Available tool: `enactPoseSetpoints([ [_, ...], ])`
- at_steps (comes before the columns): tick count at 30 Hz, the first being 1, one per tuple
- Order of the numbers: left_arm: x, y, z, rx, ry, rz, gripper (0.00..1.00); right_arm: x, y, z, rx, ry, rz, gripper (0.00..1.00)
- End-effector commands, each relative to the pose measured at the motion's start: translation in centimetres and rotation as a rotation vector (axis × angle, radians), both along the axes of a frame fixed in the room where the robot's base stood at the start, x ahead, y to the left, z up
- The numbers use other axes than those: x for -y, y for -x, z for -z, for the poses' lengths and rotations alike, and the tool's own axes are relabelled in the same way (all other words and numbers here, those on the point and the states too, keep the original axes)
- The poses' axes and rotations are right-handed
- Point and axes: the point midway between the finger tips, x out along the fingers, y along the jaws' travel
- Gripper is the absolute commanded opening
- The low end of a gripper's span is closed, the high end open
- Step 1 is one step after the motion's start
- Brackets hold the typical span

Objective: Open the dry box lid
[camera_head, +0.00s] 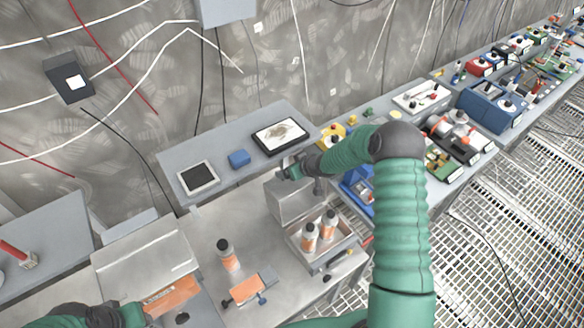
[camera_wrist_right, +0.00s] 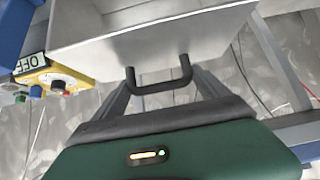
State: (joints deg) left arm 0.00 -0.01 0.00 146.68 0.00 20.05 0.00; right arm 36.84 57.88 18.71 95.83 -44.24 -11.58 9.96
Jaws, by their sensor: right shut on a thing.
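The dry box (camera_head: 318,268) is a grey metal box on the bench in the head view. Its lid (camera_head: 290,198) stands raised at the back, and two white bottles with orange labels show inside. In the right wrist view the lid's pale inner or outer face (camera_wrist_right: 150,35) fills the top, with a black handle (camera_wrist_right: 160,86) on its edge. My right gripper (camera_head: 292,171) is at the lid's top edge, shut on the handle. My left gripper (camera_head: 135,314) is at the lower left, beside an orange item; its fingers are not clear.
Another grey case (camera_head: 145,250) with a raised lid stands at left. A bottle (camera_head: 228,255) and an orange-topped item (camera_head: 247,289) are on the bench left of the box. A shelf (camera_head: 215,155) with a tablet (camera_head: 280,135) is behind. Devices crowd the right.

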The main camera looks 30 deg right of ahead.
Motion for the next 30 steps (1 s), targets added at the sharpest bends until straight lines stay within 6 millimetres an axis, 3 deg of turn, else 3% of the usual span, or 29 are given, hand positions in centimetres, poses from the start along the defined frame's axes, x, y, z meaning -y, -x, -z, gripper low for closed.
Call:
enactPoseSetpoints([
  [2, 0.0, 0.0, 0.0, 0.000, 0.000, 0.000, 0.36, 0.2, -0.4, -0.5, 0.014, 0.001, 0.002, 0.12],
  [3, 0.0, 0.0, 0.0, 0.000, 0.000, 0.000, 0.36, 0.1, -0.4, -0.5, 0.013, 0.001, 0.002, 0.90],
  [5, 0.0, 0.0, 0.0, 0.000, 0.000, 0.000, 0.36, 0.1, -0.4, -0.4, 0.011, 0.001, 0.002, 0.98],
  [13, 0.0, 0.0, 0.0, 0.000, 0.000, 0.000, 0.36, 0.1, -0.1, -0.3, 0.006, 0.000, 0.001, 1.00],
  [17, 0.0, 0.0, 0.5, 0.000, 0.000, 0.000, 0.36, 0.3, 0.9, -1.3, 0.006, 0.001, 0.003, 1.00],
  [22, 0.0, 0.0, 1.3, 0.000, 0.000, 0.000, 0.36, 0.7, 4.1, -4.6, 0.008, 0.004, 0.004, 1.00],
  [30, 0.0, 0.0, 0.1, 0.000, 0.000, 0.000, 0.36, 1.1, 9.2, -10.5, 0.006, 0.002, 0.005, 1.00],
])
